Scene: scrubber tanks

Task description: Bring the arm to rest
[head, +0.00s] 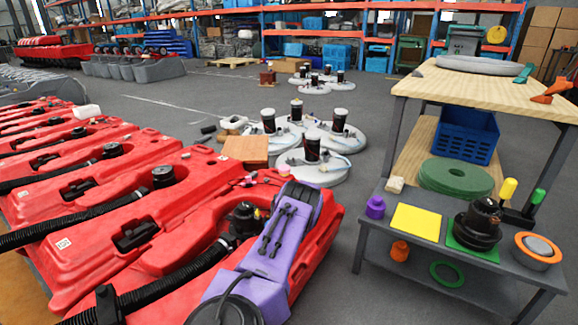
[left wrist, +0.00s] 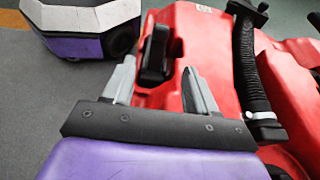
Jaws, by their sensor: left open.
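My left gripper (left wrist: 158,72) shows in the left wrist view. Its two grey fingers are spread apart with nothing held between them. Past the fingers is a red tank (left wrist: 182,30) with a black handle-like part (left wrist: 157,50); I cannot tell whether the fingers touch the tank. In the head view my purple arm (head: 272,232) reaches over the nearest red tank (head: 318,248), but the gripper's fingers cannot be made out there. My right gripper is in neither view.
Several red tanks with black hoses (head: 50,232) line the left. A grey cart (head: 420,272) at right holds a black motor (head: 478,222), a yellow square (head: 416,221) and a green ring (head: 447,273). White round parts (head: 312,168) stand on the floor behind. Grey floor lies between tanks and cart.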

